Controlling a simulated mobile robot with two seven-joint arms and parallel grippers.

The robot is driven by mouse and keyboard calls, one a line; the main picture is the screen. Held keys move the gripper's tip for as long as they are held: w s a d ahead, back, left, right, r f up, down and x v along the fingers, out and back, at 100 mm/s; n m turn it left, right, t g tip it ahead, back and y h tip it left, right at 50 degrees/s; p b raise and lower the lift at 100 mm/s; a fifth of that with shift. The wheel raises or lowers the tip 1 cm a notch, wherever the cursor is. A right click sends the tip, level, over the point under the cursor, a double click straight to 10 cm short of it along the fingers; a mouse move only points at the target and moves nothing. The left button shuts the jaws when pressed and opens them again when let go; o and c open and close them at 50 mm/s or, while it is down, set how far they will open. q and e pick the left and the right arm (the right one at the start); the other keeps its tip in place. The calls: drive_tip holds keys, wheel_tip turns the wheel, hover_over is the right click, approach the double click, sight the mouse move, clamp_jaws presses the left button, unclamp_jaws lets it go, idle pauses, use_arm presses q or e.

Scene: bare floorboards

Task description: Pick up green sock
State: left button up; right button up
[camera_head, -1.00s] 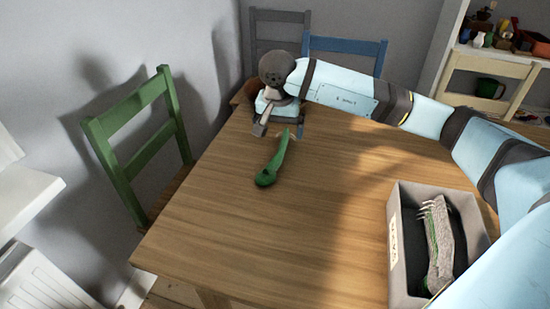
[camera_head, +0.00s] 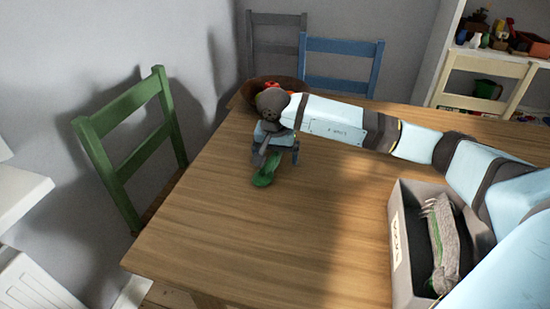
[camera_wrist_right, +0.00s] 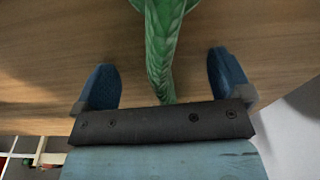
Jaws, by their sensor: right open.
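The green sock (camera_head: 265,177) lies on the wooden table, partly hidden behind my right gripper in the head view. My right gripper (camera_head: 276,160) is over the sock's far part, with its arm reaching in from the right. In the right wrist view the sock (camera_wrist_right: 163,45) runs between the two blue fingers of the open gripper (camera_wrist_right: 164,82), with a gap on each side. Its near end meets the gripper's dark edge in the picture. My left gripper is not in view.
A grey box (camera_head: 405,283) holding a grey sock-like bundle (camera_head: 444,240) stands at the table's right. A brown bowl (camera_head: 290,84) sits at the far edge. Green (camera_head: 140,150) and blue (camera_head: 343,62) chairs stand around the table (camera_head: 220,235), whose near middle is clear.

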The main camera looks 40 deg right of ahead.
drive_tip(key=c, duration=1)
